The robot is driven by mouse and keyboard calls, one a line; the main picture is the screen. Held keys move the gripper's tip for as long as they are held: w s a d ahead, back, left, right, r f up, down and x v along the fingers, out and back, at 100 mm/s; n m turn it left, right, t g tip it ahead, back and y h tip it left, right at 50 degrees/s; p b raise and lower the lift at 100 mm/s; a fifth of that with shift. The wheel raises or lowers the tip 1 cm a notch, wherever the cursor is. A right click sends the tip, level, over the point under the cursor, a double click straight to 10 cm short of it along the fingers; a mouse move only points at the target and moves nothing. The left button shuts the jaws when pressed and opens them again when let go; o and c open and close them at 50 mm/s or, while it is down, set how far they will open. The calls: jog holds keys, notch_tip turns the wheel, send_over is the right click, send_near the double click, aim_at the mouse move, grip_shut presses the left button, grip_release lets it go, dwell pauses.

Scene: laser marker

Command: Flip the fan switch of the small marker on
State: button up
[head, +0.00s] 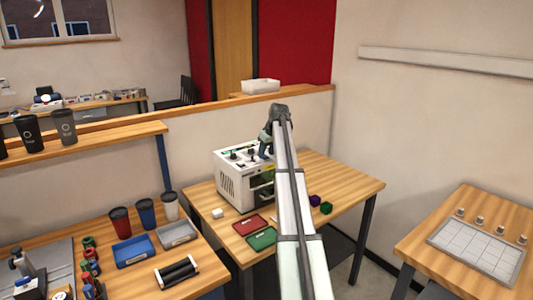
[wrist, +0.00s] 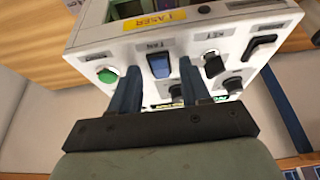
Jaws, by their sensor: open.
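The small marker (head: 232,187) is a white box on the middle wooden table, with controls on its top panel. In the wrist view its panel (wrist: 119,50) is seen upside down. The fan switch (wrist: 159,66) is a blue rocker beside an upside-down label that reads FAN. My gripper (wrist: 160,70) is open, with one dark blue finger on either side of the blue rocker. The fingertips look close to the panel; I cannot tell whether they touch it. I cannot tell which way the rocker is set. In the head view my gripper (head: 265,149) is over the marker's top, partly hiding it.
Around the fan switch are a green button (wrist: 107,76), a key switch (wrist: 213,65) and a black rocker (wrist: 262,46). Dark knobs sit near the right finger.

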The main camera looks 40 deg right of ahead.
jog(key=shift+w+f, duration=0.1)
jog(key=shift+f, duration=0.15)
jog(key=shift+c, duration=0.2)
grip_shut()
